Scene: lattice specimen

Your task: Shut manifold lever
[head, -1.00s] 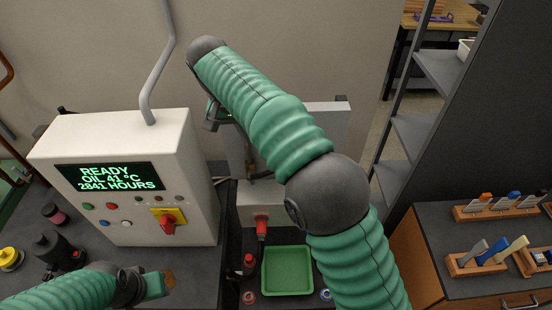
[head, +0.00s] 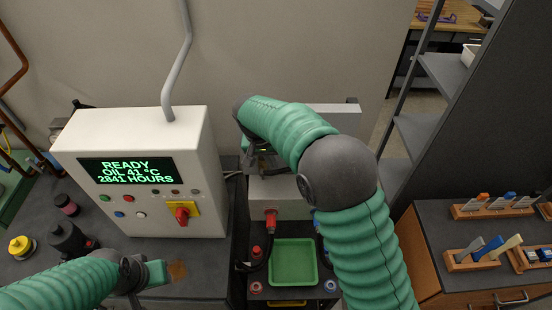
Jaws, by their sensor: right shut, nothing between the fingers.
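A red handle (head: 270,218) hangs on the front of a pale manifold-like box (head: 290,206) behind the green tray; I cannot tell for sure that it is the manifold lever. My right gripper (head: 259,166) is shut and empty, above this box and a little left of its middle. My own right arm hides much of the box and part of the gripper. My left gripper (head: 154,274) is low over the dark bench at the left, apart from the handle; its jaw opening is unclear.
A white control cabinet (head: 203,140) with a lit display and a red switch (head: 182,214) on yellow stands at left. A green tray (head: 293,262) sits in front of the box. A grey shelf (head: 447,72) and a tool bench (head: 440,223) are at right.

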